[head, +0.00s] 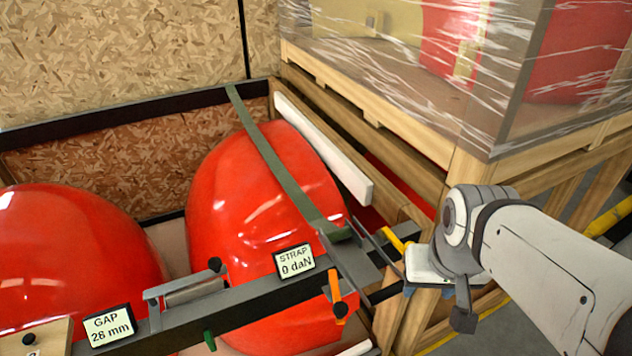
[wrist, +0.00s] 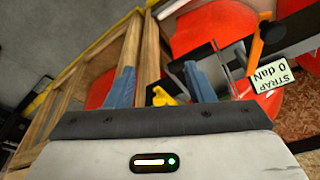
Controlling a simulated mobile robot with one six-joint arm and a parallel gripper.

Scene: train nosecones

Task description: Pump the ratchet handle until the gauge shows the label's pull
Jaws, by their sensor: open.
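The strap gauge (head: 295,262) on the dark crossbar reads "STRAP 0 daN"; it also shows upside down in the wrist view (wrist: 270,77). A green strap (head: 280,170) runs over the right red nosecone (head: 235,200) to grey metal ratchet parts (head: 345,255). A yellow grip (head: 393,240), seemingly the ratchet handle's end, is beside my gripper (head: 410,287). In the wrist view, my gripper (wrist: 160,84) has its blue fingers spread, with the yellow grip (wrist: 163,95) appearing between them. I cannot tell whether they touch. I cannot make out a label stating the pull.
A second gauge (head: 110,325) reads "GAP 28 mm". An orange lever (head: 338,298) hangs from the crossbar (head: 240,307). Another red nosecone (head: 75,255) lies left. A wrapped pallet load (head: 450,70) and wooden crate beams (head: 370,105) stand close behind my gripper.

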